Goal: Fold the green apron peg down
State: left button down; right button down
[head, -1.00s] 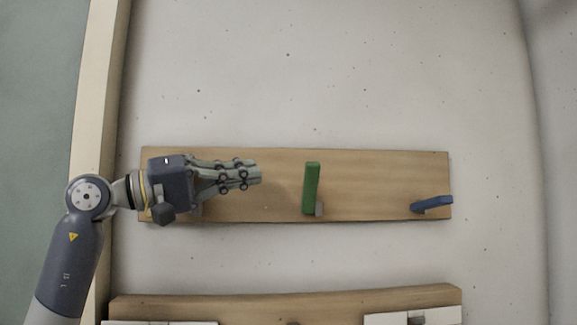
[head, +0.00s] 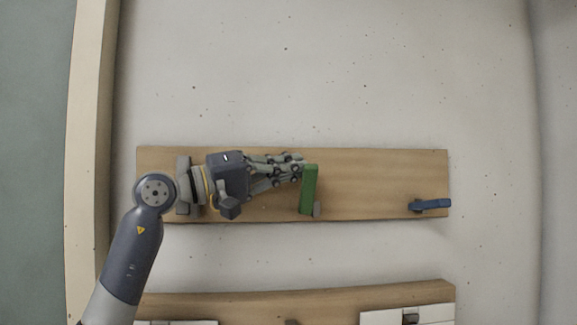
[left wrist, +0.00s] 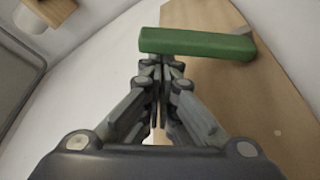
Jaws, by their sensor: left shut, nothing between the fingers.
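The green apron peg (head: 309,189) stands upright in the head view, near the middle of a wooden board on the wall, with a small grey mount (head: 317,209) at its lower end. My left gripper (head: 301,167) is shut and empty, with its fingertips at the left side of the peg near its upper end. In the left wrist view the green peg (left wrist: 198,44) lies across just beyond the shut fingertips (left wrist: 161,62). They look to be touching or almost touching; I cannot tell which. My right gripper is not in view.
The wooden board (head: 375,180) carries a blue peg (head: 431,205) at its right, lying sideways. A wooden shelf (head: 250,300) with white panels runs below. A pale upright post (head: 90,120) stands at the left. The wall above the board is bare.

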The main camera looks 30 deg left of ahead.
pick_arm(q)
jog(key=s+d+f+m+b, duration=0.2)
jog(key=s+d+f+b, duration=0.1)
jog(key=s+f+b, duration=0.1)
jog(key=shift+h+b, duration=0.4)
jog(key=shift+b, duration=0.1)
dwell(0.5)
jog(key=shift+d+f, duration=0.15)
jog(key=shift+f, duration=0.2)
dwell(0.3)
